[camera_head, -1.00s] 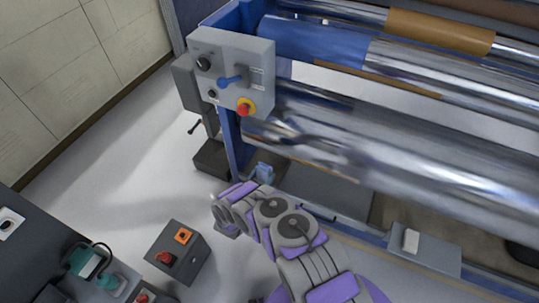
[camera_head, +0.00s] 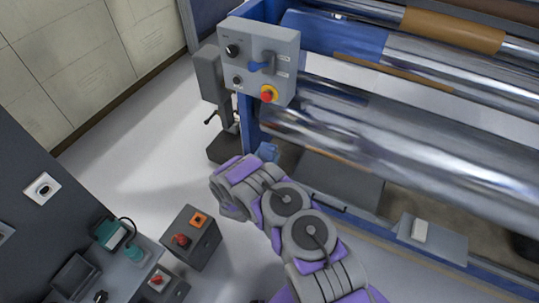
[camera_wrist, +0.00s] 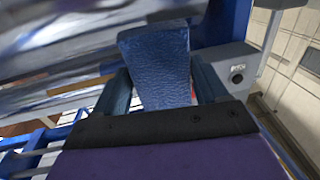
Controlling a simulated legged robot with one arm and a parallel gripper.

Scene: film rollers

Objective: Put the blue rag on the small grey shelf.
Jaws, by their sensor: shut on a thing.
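The blue rag (camera_wrist: 158,62) stands up between the two fingers of my gripper (camera_wrist: 160,92) in the wrist view. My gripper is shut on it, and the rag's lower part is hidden. In the head view a small part of the rag (camera_head: 268,151) shows past the purple and grey wrist, in front of the machine's blue frame. The arm hides most of the gripper there. A small grey shelf (camera_head: 450,246) sits low on the machine at the right, with a white block (camera_head: 419,231) on it. The rag is well to its left.
The roller machine's large metal roller (camera_head: 400,150) runs close beyond my arm. A grey control panel (camera_head: 260,55) with a red button stands above the gripper. A grey box (camera_head: 190,238) and a dark bench (camera_head: 70,220) with tools are at left. Pale floor (camera_head: 140,165) lies clear between.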

